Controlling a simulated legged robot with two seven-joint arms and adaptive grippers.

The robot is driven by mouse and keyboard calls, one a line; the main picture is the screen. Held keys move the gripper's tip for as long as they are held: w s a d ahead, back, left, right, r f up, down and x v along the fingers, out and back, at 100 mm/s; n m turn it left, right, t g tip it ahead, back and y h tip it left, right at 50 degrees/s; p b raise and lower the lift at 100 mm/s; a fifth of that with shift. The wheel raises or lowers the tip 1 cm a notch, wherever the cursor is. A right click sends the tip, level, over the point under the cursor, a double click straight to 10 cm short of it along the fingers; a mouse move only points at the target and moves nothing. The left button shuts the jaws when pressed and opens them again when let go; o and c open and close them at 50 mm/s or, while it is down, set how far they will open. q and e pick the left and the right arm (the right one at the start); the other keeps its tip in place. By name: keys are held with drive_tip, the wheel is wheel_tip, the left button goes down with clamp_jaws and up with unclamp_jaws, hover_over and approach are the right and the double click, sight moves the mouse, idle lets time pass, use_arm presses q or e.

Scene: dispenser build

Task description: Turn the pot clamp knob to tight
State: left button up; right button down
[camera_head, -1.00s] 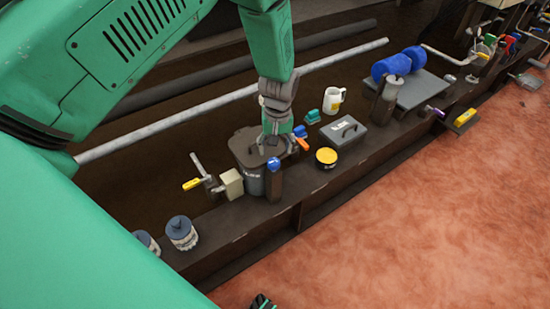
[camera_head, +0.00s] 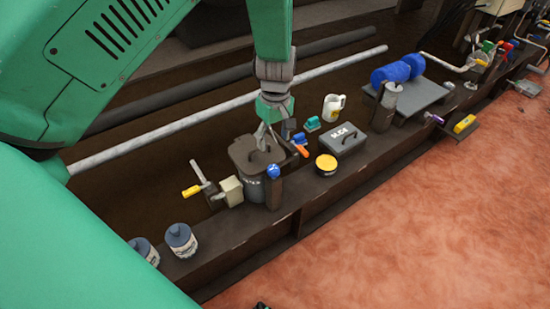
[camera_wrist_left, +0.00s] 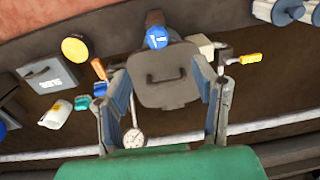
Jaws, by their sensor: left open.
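The dark pot (camera_head: 251,190) stands at the edge of the bench with its dark, handled lid (camera_head: 243,154) on. A blue round knob (camera_head: 273,171) sits on a dark post on the pot's front side. In the left wrist view the knob (camera_wrist_left: 157,38) has a white mark and lies beyond the lid. I take it for the clamp knob; its setting is too small to read. My left gripper (camera_head: 262,139) is above the lid, open and empty. In the left wrist view its fingers (camera_wrist_left: 165,98) frame the lid from either side, apart from the knob. My right gripper is not in view.
A yellow-handled crank (camera_head: 195,187) and beige box (camera_head: 230,190) stand left of the pot. An orange-handled part (camera_head: 301,150), a yellow-topped tin (camera_head: 327,163), a grey case (camera_head: 342,138) and a white mug (camera_head: 333,107) stand to the right. Jars (camera_head: 180,240) stand front left.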

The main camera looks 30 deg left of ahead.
sight(274, 168)
use_arm(q)
wheel_tip(274, 168, down, 13)
drive_tip(key=n+b, duration=0.4)
drive_tip(key=shift+w+a+r+b, duration=0.1)
drive_tip(key=shift+a+b, duration=0.05)
drive_tip(key=shift+b, duration=0.25)
